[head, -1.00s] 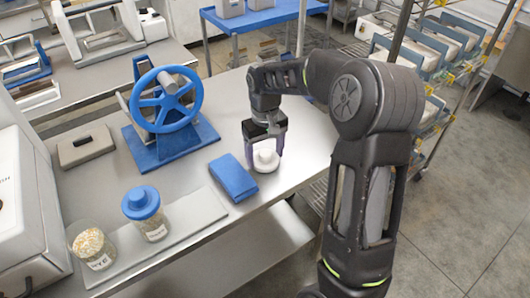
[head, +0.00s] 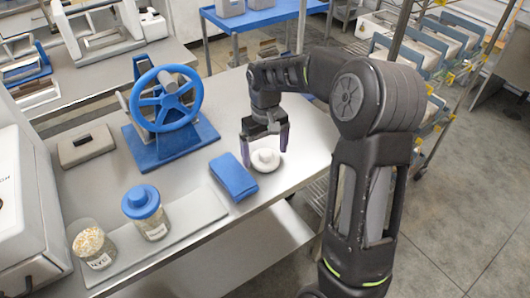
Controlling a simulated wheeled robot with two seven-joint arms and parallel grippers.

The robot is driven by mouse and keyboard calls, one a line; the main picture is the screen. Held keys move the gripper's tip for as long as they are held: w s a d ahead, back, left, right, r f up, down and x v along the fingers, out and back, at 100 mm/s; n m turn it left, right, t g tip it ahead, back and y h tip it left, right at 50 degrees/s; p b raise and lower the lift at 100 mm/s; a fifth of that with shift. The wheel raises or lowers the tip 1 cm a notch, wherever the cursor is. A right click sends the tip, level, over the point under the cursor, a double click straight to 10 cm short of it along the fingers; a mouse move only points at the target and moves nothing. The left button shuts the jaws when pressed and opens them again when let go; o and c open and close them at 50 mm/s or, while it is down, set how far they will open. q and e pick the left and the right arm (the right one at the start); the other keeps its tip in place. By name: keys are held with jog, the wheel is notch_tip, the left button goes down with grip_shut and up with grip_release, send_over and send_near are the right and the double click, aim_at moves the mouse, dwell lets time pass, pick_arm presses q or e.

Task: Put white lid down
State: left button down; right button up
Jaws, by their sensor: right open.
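The white lid (head: 265,162) is a round disc with a raised knob. It lies flat on the steel table (head: 300,180), right of a folded blue cloth. My right gripper (head: 265,150) is just above and around the lid, its two purple-tipped fingers spread apart to either side of the knob. The fingers do not visibly press on the knob. My left gripper is not in view.
The folded blue cloth (head: 234,177) lies close to the lid's left. A blue hand-wheel device (head: 165,98), an open jar (head: 93,246) and a blue-lidded jar (head: 146,212) stand further left. The tabletop right of the lid is clear.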

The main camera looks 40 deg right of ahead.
aim_at(265, 152)
notch_tip(265, 152, up, 12)
jog(key=shift+f, duration=0.2)
